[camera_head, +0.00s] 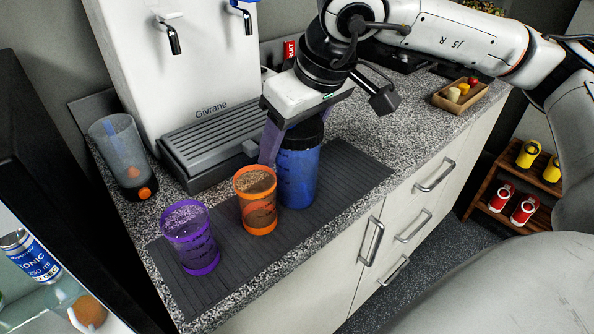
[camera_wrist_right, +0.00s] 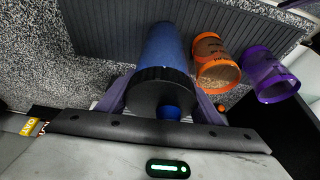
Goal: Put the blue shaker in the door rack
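The blue shaker (camera_head: 299,178) stands upright on the dark ribbed mat, with a black lid. It also shows in the right wrist view (camera_wrist_right: 166,48), lid towards the camera. My right gripper (camera_head: 292,146) is at the shaker's top, one finger on each side; in the wrist view the fingers (camera_wrist_right: 161,92) flank the lid. Whether they press on it is unclear. My left gripper is out of view. A dark-framed fridge part (camera_head: 58,165) with a pale shelf shows at the left; I cannot tell whether this is the door rack.
An orange cup (camera_head: 257,218) stands close left of the shaker, and a purple cup (camera_head: 190,240) farther left on the mat (camera_head: 345,172). A grey shaker (camera_head: 117,150) stands beside the white dispenser (camera_head: 190,75). A tonic can (camera_head: 30,258) is on the pale shelf. The mat's right end is clear.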

